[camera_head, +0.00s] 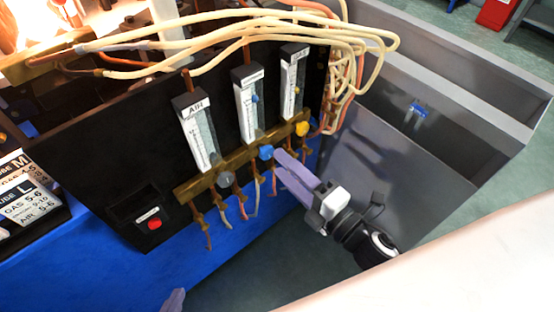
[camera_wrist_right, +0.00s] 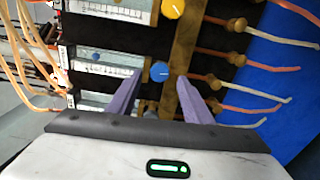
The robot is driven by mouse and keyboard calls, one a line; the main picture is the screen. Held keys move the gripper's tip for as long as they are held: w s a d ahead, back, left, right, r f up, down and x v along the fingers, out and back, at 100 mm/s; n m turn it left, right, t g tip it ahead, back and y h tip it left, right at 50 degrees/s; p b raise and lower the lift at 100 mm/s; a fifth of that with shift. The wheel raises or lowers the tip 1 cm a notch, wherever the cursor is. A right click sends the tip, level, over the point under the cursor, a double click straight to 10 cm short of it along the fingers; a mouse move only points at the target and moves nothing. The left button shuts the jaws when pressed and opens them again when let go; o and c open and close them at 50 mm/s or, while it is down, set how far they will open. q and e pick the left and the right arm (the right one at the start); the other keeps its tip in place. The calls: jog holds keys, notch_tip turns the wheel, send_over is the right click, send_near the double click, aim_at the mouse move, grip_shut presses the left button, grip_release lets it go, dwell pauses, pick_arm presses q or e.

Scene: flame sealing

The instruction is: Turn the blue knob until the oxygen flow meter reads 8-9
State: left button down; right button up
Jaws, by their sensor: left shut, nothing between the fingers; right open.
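The blue knob (camera_head: 266,152) sits on the brass manifold bar below the middle flow meter (camera_head: 249,103). This meter has a clear tube with a small blue float; its scale is too small to read. In the right wrist view the blue knob (camera_wrist_right: 159,72) lies between the tips of my open right gripper (camera_wrist_right: 160,84); contact cannot be told. The meter with its blue float (camera_wrist_right: 108,62) lies to the left there. My right gripper (camera_head: 281,156) reaches the knob from the lower right in the head view. Only a purple tip of my left gripper (camera_head: 174,300) shows, shut, at the bottom edge.
The AIR meter (camera_head: 197,130) with a grey knob (camera_head: 225,179) stands left, another meter (camera_head: 292,80) with a yellow knob (camera_head: 302,129) right. Tubes hang under the brass bar (camera_head: 196,183). A red button (camera_head: 155,224) is at lower left. Cream hoses (camera_head: 230,28) arch above.

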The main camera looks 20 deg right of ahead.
pick_arm(q)
jog(key=shift+f, duration=0.15)
pick_arm(e)
jog(key=v, duration=0.6)
jog(key=shift+s, duration=0.25)
jog(key=shift+d, duration=0.1)
pick_arm(q)
jog(key=p, duration=0.1)
jog(key=r+p, duration=0.2)
jog(key=shift+s+a, duration=0.25)
jog(key=shift+a, duration=0.05)
pick_arm(e)
jog(key=s+a+f+m+g+h, duration=0.1)
jog(key=s+f+m+g, duration=0.2)
jog(key=f+m, duration=0.4)
jog(key=s+a+f+m+g+h, duration=0.1)
jog(key=s+f+m+g, duration=0.3)
jog(key=f+m, duration=0.4)
jog(key=m+g+h, duration=0.1)
jog(key=m, duration=0.4)
jog(key=shift+a+h, duration=0.3)
jog(key=shift+a, duration=0.05)
pick_arm(q)
jog(key=shift+w+r, duration=0.2)
pick_arm(e)
jog(key=shift+s, duration=0.1)
pick_arm(q)
jog(key=shift+s+f, duration=0.1)
dwell(0.4)
